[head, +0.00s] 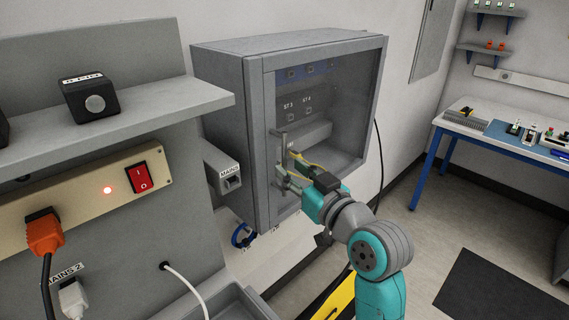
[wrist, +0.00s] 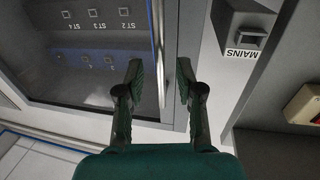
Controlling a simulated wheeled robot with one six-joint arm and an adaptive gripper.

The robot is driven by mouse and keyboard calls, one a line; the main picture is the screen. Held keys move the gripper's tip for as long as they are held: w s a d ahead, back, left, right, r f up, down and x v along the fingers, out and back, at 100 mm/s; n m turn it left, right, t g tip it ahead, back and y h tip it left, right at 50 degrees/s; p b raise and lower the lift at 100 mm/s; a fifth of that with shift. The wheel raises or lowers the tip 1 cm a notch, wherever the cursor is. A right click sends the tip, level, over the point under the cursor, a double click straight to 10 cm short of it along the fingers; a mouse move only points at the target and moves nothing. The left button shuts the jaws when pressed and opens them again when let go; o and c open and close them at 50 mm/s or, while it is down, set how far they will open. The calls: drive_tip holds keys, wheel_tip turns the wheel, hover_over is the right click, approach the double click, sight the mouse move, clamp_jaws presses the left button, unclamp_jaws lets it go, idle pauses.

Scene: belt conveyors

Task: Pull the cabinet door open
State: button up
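The grey wall cabinet (head: 225,130) has a door with a dark glass pane (head: 345,105) and looks shut. Its door handle (head: 281,150) is an upright metal bar near the door's left edge. In the wrist view the handle (wrist: 158,45) runs down between my two fingers. My gripper (head: 287,164) is at the handle, and it also shows in the wrist view (wrist: 159,65). Its fingers are apart, with a gap on each side of the bar, so it is open and not closed on the handle. Labelled switches show behind the glass.
A MAINS switch box (head: 222,168) is on the wall left of the cabinet. A grey shelf (head: 150,105) with a black box (head: 90,98) is at the left, above a socket strip (head: 85,195). A workbench (head: 475,125) stands at the right, with open floor before it.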

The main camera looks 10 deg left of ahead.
sight(286, 165)
drive_tip(key=shift+x, duration=1.75)
clamp_jaws()
